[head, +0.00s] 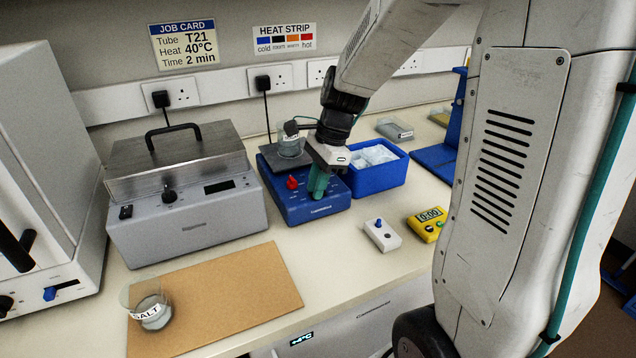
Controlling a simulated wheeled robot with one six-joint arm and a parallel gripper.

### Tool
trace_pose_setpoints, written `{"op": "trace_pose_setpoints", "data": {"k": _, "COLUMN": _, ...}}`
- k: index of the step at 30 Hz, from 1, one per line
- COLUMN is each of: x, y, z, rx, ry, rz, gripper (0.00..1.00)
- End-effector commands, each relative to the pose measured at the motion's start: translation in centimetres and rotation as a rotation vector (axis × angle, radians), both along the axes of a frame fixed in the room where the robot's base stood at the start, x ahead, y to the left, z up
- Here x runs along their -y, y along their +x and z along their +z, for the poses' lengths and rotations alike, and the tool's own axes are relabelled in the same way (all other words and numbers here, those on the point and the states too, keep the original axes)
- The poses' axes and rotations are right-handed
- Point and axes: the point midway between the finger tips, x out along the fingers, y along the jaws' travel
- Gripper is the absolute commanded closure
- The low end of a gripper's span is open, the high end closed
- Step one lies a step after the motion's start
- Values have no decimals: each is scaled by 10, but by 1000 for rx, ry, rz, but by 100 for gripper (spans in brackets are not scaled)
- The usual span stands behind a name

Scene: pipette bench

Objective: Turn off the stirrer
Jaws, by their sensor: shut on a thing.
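The stirrer (290,207) is a blue box with a dark top plate, standing on the bench right of the grey water bath. A red knob (292,182) shows on the left of its sloping front panel. A glass beaker (290,146) with a white label stands on the top plate. My gripper (318,194) points down at the right part of the panel. Its teal fingers are shut on a control there, which they hide. I cannot read the control's setting.
The grey lidded bath (185,225) is at left. A blue ice box (376,177) sits close right of the stirrer. A white switch box (382,236) and yellow timer (426,226) lie in front. A SALT beaker (152,311) stands on a brown board (235,300).

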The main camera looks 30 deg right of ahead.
Motion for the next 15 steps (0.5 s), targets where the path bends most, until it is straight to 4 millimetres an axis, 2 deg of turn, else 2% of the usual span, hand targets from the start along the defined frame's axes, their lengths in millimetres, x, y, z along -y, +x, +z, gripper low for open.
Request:
{"op": "trace_pose_setpoints", "data": {"k": 6, "x": -5, "y": 0, "z": -1, "rx": -16, "ry": -134, "rz": 4, "gripper": 100}}
{"op": "trace_pose_setpoints", "data": {"k": 15, "x": -5, "y": 0, "z": -1, "rx": -17, "ry": -155, "rz": 0, "gripper": 100}}
